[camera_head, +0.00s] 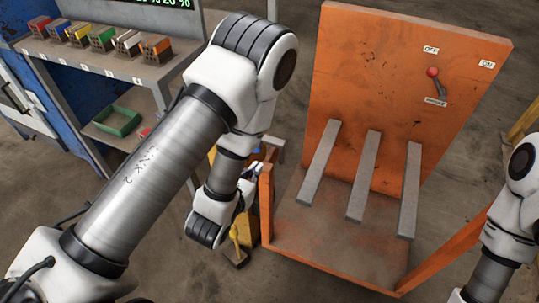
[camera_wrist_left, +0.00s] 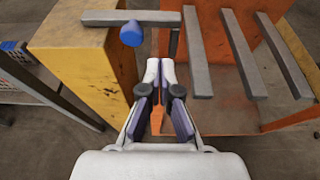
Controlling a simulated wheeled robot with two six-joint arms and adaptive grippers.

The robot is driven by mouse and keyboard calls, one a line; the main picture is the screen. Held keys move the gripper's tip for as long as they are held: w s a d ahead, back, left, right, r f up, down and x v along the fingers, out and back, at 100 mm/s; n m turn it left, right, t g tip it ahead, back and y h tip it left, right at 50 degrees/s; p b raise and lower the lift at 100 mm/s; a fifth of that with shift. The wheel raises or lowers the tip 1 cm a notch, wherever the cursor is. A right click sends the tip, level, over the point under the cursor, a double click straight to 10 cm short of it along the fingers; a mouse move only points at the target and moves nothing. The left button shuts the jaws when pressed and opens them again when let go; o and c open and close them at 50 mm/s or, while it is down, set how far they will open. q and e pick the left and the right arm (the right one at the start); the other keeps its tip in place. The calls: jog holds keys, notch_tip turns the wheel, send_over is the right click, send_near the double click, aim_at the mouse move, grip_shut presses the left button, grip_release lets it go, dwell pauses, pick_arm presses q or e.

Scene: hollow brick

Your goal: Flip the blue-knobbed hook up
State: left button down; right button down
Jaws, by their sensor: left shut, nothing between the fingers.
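The hook is a grey metal bar (camera_wrist_left: 110,18) with a blue knob (camera_wrist_left: 131,34), at the top of the left wrist view. It lies across the top of a yellow post (camera_wrist_left: 75,60). My left gripper (camera_wrist_left: 160,66) is shut and empty, its fingertips just right of and below the knob, apart from it in the picture. In the head view this gripper (camera_head: 256,170) is small and partly hidden behind my left wrist, beside the orange frame. The hook is mostly hidden there. My right arm shows at the right edge, but its gripper is out of view.
An orange panel (camera_head: 345,70) with a red-knobbed lever (camera_head: 434,74) stands at the right, with several grey bars (camera_head: 365,165) before it. An orange rail (camera_head: 330,265) runs low in front. A shelf (camera_head: 95,65) with coloured bricks stands at the left.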

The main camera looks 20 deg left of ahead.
pick_arm(q)
jog(key=b, duration=1.1)
send_near(270, 153)
jog(key=w, duration=0.1)
jog(key=w+d, duration=0.1)
jog(key=shift+w+r, duration=0.1)
jog(key=shift+w, duration=0.3)
jog(key=x, duration=0.1)
jog(key=p+x, duration=0.1)
jog(key=x, duration=0.1)
jog(key=shift+w+r, duration=0.25)
jog(key=shift+w, duration=0.2)
jog(key=shift+w+f, duration=0.1)
jog(key=shift+w, duration=0.2)
